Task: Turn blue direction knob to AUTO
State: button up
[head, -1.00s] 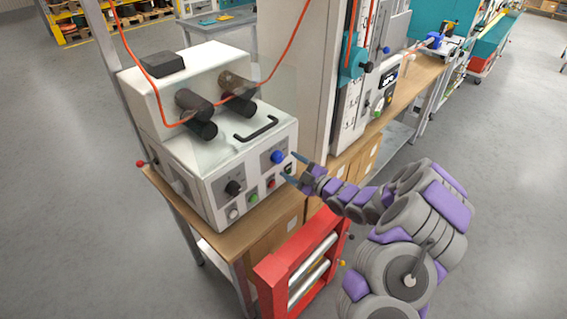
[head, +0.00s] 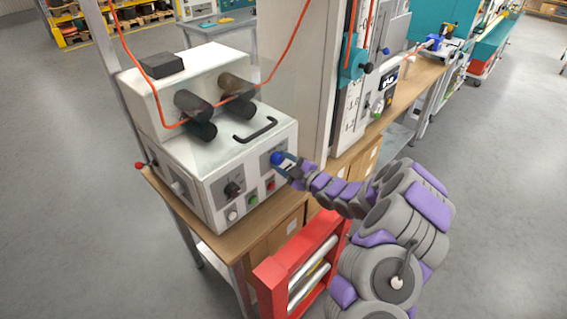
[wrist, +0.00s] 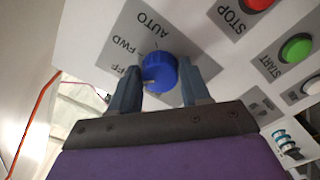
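The blue direction knob (head: 276,158) is on the front panel of the white machine (head: 228,165). In the wrist view the blue knob (wrist: 160,72) stands on a grey plate (wrist: 178,35) with labels AUTO, FWD and a partly hidden one that looks like OFF. A small pale mark shows on the knob's lower left side, facing away from AUTO. My gripper (head: 285,165) is at the knob. In the wrist view my gripper (wrist: 161,88) has one finger on each side of the knob, with narrow gaps seeming to remain; contact is hard to tell.
A black knob (head: 233,188) and red, green and white buttons sit low on the same panel. In the wrist view the red STOP button (wrist: 258,4) and green START button (wrist: 296,48) lie to the right. A red frame with rollers (head: 270,275) stands below.

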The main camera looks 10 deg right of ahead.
jog(key=c, duration=0.6)
jog(key=shift+p, duration=0.4)
jog(key=m+p, duration=0.4)
jog(key=shift+r, duration=0.15)
jog(key=m+p, duration=0.3)
jog(key=p, duration=0.1)
jog(key=shift+m, duration=0.3)
jog(key=m+p, duration=0.5)
jog(key=m, duration=0.1)
jog(key=shift+a, duration=0.1)
jog(key=shift+m+p, duration=1.05)
jog(key=shift+m, duration=1.35)
